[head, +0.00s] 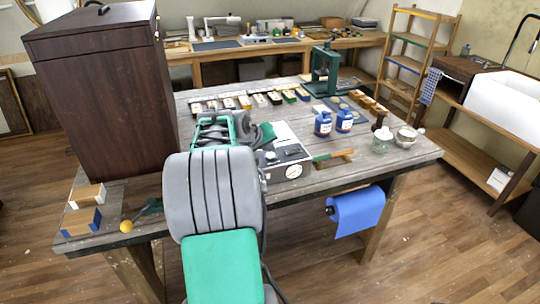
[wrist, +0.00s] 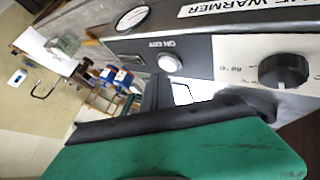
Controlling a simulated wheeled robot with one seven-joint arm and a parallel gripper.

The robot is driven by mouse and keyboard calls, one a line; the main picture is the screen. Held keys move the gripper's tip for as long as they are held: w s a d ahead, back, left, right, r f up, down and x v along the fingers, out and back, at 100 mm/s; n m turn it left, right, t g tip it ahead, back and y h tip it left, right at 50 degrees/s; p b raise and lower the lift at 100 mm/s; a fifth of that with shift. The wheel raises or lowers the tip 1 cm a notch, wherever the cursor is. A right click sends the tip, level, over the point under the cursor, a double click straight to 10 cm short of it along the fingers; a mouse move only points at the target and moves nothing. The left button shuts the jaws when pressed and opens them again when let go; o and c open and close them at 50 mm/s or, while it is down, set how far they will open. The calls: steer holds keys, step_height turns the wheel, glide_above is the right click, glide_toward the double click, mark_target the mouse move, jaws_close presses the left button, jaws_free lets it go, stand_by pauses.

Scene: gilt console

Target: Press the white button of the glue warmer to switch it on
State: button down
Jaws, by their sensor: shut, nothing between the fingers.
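The glue warmer (head: 292,156) is a grey box with a round gauge on its front, on the workbench just right of my arm. In the wrist view its front panel (wrist: 215,52) fills the top, tilted, with an "ON OFF" label beside the round white button (wrist: 169,62). A black dial (wrist: 283,70) sits right of the button. My gripper (wrist: 160,88) is shut and empty, its dark tips just below the button in the wrist picture. I cannot tell whether they touch it. In the head view my arm hides much of the gripper's area.
A dark wooden cabinet (head: 100,85) stands left of my arm. Two blue bottles (head: 334,122) and a glass jar (head: 381,141) stand right of the warmer. A blue roll (head: 357,210) hangs at the bench's front edge. Small blocks lie in a row behind.

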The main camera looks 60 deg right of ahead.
mark_target(269, 155)
steer(key=shift+f+b, duration=0.35)
steer(key=shift+f, duration=0.05)
stand_by(0.6)
steer(key=shift+r, duration=0.15)
steer(key=shift+r+p, duration=0.55)
steer(key=shift+r, duration=0.2)
step_height(269, 155, up, 6)
steer(key=p, duration=0.3)
steer(key=shift+p, duration=0.4)
